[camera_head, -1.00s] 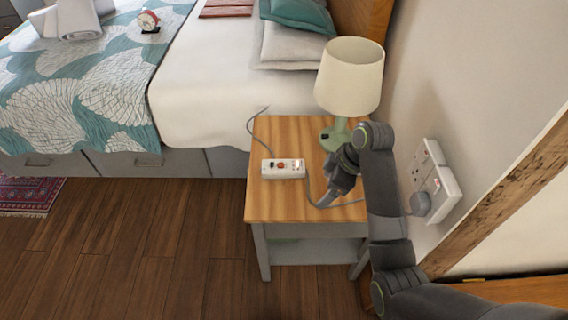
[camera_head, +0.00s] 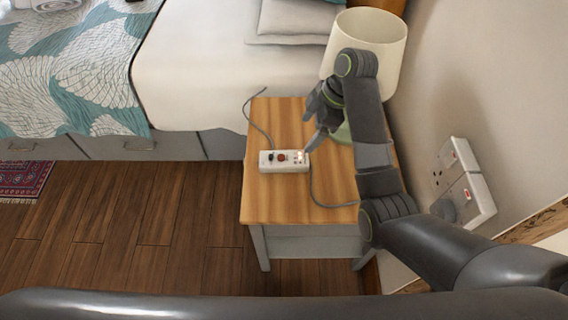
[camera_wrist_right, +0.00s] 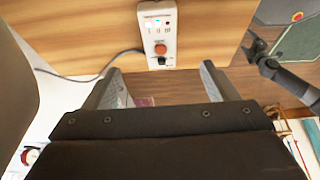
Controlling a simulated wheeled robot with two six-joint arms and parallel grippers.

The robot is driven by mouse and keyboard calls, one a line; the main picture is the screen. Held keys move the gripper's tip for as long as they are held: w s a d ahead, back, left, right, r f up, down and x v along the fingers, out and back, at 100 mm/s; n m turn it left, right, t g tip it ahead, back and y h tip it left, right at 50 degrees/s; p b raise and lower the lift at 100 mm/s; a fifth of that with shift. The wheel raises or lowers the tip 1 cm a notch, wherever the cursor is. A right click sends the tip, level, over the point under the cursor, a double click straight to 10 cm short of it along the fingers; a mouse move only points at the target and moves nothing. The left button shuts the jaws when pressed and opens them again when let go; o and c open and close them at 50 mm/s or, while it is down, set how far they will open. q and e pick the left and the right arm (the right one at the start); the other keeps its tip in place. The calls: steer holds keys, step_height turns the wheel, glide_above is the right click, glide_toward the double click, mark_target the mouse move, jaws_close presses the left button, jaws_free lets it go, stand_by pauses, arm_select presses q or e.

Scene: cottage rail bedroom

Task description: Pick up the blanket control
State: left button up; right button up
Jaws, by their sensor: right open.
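The blanket control (camera_head: 284,161) is a small white box with a red-orange knob and a dark switch. It lies on the wooden bedside table (camera_head: 268,206), with a grey cord at each end. It also shows in the right wrist view (camera_wrist_right: 158,38), beyond the fingertips near the top. My right gripper (camera_head: 312,122) is over the table, above and behind the control's right end. In the right wrist view its two fingers (camera_wrist_right: 160,82) stand apart with nothing between them.
A lamp with a cream shade (camera_head: 369,52) stands at the table's back right, close behind my right arm. A wall socket plate (camera_head: 465,183) is to the right.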

mark_target(295, 158)
step_height(295, 158, down, 5)
steer(key=b, duration=0.2)
steer(key=shift+b, duration=0.3)
steer(key=b+x, duration=0.1)
steer(key=x, duration=0.5)
steer(key=shift+a+f, duration=0.15)
steer(key=shift+a, duration=0.05)
arm_select(q)
steer(key=w+d+r, duration=0.2)
steer(key=w+r, duration=0.3)
steer(key=w, duration=0.1)
steer(key=shift+r+n+h, duration=0.3)
steer(key=shift+r, duration=0.05)
arm_select(e)
steer(key=shift+a+f, duration=0.1)
steer(key=shift+f, duration=0.2)
arm_select(q)
steer(key=shift+d, duration=0.1)
arm_select(e)
steer(key=c, duration=1.1)
